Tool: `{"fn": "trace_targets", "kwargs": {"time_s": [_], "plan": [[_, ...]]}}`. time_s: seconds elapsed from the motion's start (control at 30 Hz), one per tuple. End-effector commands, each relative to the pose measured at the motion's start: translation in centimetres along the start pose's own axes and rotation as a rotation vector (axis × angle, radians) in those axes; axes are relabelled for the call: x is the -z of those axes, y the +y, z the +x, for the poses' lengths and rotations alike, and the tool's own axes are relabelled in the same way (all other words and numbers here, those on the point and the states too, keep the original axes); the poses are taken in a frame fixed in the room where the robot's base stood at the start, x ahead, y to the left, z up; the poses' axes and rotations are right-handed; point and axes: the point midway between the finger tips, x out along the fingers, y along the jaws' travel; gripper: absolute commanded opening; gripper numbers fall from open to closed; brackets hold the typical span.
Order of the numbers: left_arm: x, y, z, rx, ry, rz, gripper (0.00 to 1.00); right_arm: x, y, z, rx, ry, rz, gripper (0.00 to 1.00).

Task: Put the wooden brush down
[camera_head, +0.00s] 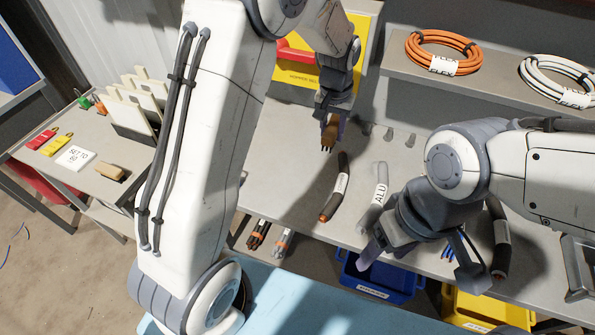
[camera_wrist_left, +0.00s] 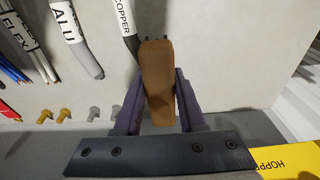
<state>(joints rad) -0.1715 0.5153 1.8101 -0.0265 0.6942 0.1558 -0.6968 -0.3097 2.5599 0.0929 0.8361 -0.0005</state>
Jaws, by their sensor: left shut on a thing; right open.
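The wooden brush (camera_head: 330,135) is a brown block with dark bristles at its end. It hangs from my left gripper (camera_head: 334,122) above the back part of the grey workbench (camera_head: 285,168). In the left wrist view the brush (camera_wrist_left: 158,75) stands between the two dark fingers of my left gripper (camera_wrist_left: 157,105), which are shut on it. I cannot tell whether its bristles touch the bench. My right gripper (camera_head: 378,243) is at the front of the bench with its fingers pointing down. It is open, with no thing visible between its fingers.
A black copper cable (camera_head: 335,188) and a grey ALU cable (camera_head: 380,183) lie beside the brush. Small lugs (camera_wrist_left: 69,115) line the bench's back. Blue (camera_head: 390,280) and yellow (camera_head: 478,308) bins sit below the front edge. Coiled cables (camera_head: 441,52) rest on a raised shelf.

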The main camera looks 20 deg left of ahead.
Motion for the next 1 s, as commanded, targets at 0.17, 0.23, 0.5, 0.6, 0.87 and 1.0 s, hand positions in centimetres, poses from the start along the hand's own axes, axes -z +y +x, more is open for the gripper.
{"fn": "trace_targets", "kwargs": {"time_s": [0.17, 0.23, 0.5, 0.6, 0.87, 1.0], "plan": [[-2.9, -2.5, 1.6, 0.001, -0.007, -0.006, 0.0, 0.0, -0.1, -0.6, 0.0, 0.001, 0.0, 0.69], [-4.3, -3.6, 2.4, 0.0, -0.006, -0.006, 0.0, 0.0, -0.1, -0.8, 0.0, 0.0, 0.0, 0.69], [-8.2, -7.0, 5.1, 0.0, -0.004, -0.004, 0.0, 0.1, -0.1, -1.2, 0.0, 0.0, 0.0, 0.69], [-8.8, -7.5, 5.5, 0.0, -0.002, -0.004, 0.0, 0.1, -0.1, -1.2, 0.0, 0.0, 0.0, 0.69], [-9.4, -7.5, 8.6, 0.0, -0.006, -0.001, 0.0, 0.1, -0.1, -1.6, 0.0, 0.0, 0.0, 0.69], [-9.4, -7.5, 9.5, 0.0, -0.002, -0.001, 0.0, 0.1, -0.1, -1.6, 0.0, 0.0, 0.0, 0.69]]}}
